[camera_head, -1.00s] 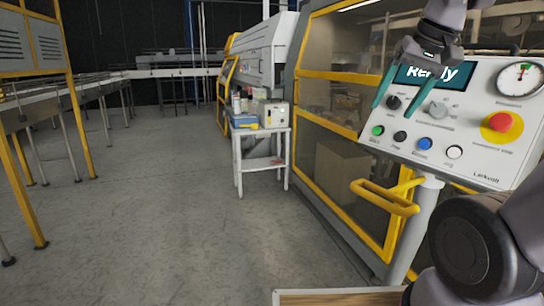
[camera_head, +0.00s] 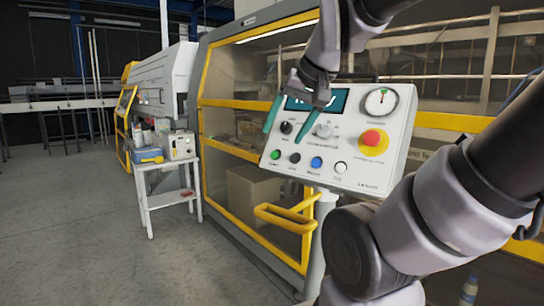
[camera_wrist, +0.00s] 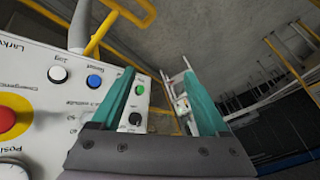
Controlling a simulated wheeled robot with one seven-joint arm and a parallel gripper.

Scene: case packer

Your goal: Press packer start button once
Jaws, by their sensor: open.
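The packer's control panel (camera_head: 347,146) is a tilted grey box on a post. A green button (camera_head: 275,154) is leftmost in its lower row, beside black (camera_head: 295,158), blue (camera_head: 316,162) and white (camera_head: 340,167) buttons. The green button's label is too small to read here. My gripper (camera_head: 298,132) is open and empty in front of the panel, its teal fingers overlapping the display and knob area, above the button row in the picture. In the wrist view the green button (camera_wrist: 139,90) shows just right of the left finger. I see no contact with it.
The display (camera_head: 298,104) is partly covered by my gripper. A yellow handle (camera_head: 283,216) juts out below. A small white cart (camera_head: 168,198) stands left; the floor there is clear.

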